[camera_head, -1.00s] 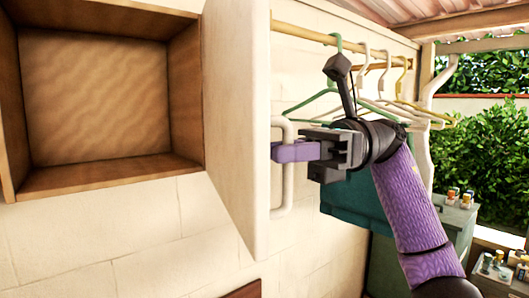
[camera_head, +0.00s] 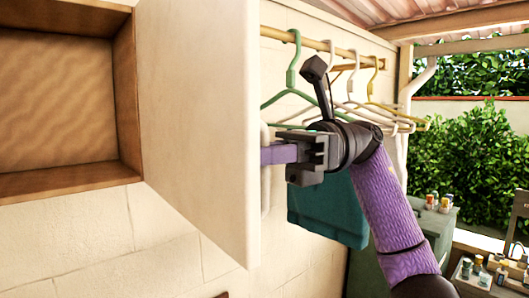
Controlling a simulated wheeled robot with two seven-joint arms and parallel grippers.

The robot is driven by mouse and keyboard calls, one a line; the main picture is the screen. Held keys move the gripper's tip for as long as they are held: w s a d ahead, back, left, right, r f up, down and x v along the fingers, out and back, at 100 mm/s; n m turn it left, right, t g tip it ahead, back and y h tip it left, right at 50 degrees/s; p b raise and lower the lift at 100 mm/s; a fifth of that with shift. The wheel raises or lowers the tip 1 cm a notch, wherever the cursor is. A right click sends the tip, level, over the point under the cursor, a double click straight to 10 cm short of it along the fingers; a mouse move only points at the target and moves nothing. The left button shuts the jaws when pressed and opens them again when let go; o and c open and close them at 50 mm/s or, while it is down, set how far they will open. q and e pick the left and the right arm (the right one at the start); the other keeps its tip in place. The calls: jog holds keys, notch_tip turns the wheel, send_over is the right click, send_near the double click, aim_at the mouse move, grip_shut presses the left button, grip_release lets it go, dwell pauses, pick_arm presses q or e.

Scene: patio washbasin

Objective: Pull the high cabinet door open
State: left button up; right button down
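The high cabinet (camera_head: 129,95) on the wall at the left stands open, its wooden inside empty where I see it. Its white door (camera_head: 198,120) is swung far out, with the inner face toward me. My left gripper is not in view.
A grey-green cabinet with small bottles (camera_head: 432,202) stands at the right. A tray with bottles (camera_head: 474,272) is at the lower right.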

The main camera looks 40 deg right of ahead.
jog(key=c, duration=0.7)
grip_release()
jog(key=d, duration=0.6)
jog(key=d+p, duration=0.1)
jog(key=d, duration=0.3)
jog(key=shift+s, duration=0.25)
jog(key=shift+w+a+f, duration=0.1)
